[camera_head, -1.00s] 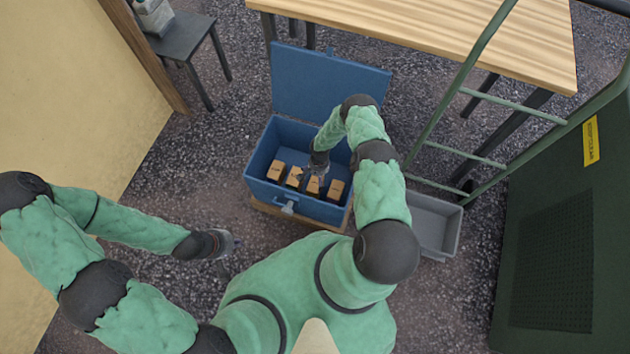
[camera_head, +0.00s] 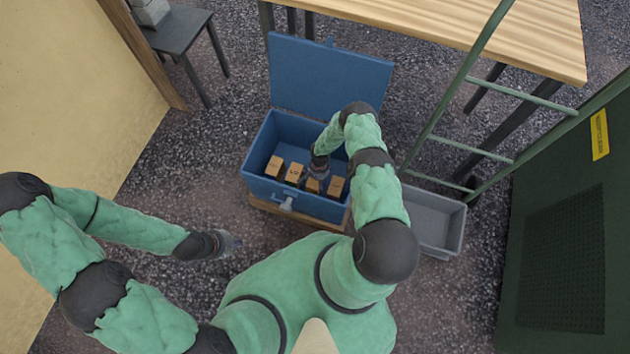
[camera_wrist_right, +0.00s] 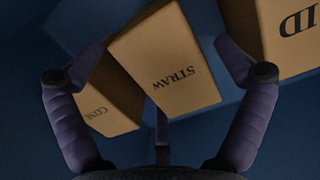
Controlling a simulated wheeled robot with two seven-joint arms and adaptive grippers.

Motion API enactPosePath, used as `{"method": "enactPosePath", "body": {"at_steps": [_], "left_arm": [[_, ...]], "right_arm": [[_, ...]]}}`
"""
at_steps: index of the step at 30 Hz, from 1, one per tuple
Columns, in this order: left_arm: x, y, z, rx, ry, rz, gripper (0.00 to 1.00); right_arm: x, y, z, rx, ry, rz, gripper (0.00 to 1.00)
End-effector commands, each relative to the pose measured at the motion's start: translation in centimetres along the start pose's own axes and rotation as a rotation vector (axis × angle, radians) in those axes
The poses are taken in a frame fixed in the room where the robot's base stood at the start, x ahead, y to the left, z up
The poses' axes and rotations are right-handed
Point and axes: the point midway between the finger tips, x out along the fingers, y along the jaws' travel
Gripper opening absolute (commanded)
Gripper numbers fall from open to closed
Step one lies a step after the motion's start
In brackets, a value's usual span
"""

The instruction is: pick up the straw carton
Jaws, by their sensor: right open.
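The straw carton (camera_wrist_right: 165,68) is a tan box with STRAW printed on it. In the right wrist view it stands between the two spread fingers of my right gripper, slightly tilted in the picture. In the head view several tan cartons stand in a row inside the open blue chest (camera_head: 318,207); their print is too small to read. My right gripper (camera_head: 305,181) is open and reaches down into the chest at the middle of the row, covering parts of the cartons. My left gripper (camera_head: 228,243) is outside the chest, low at the left; its jaws are unclear.
In the right wrist view a carton marked CONE (camera_wrist_right: 107,100) is close on the left and one ending in ID (camera_wrist_right: 280,40) on the right. The chest's lid (camera_head: 328,75) is raised. A grey bin (camera_head: 440,252) stands right of it, and a wooden table (camera_head: 430,25) behind.

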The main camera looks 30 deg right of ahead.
Motion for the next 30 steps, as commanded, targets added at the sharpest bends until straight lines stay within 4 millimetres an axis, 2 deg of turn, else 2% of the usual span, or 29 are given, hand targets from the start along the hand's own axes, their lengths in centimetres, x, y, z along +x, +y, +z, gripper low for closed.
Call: {"method": "enactPosePath", "body": {"at_steps": [26,30], "left_arm": [[-0.03,0.01,0.0,0.0,0.0,0.0,0.0],[-0.03,0.01,0.0,0.0,0.0,0.0,0.0]], "right_arm": [[0.49,0.01,-0.03,0.0,-0.001,0.0,1.0],[0.49,0.01,-0.03,0.0,-0.001,0.0,0.6]]}}
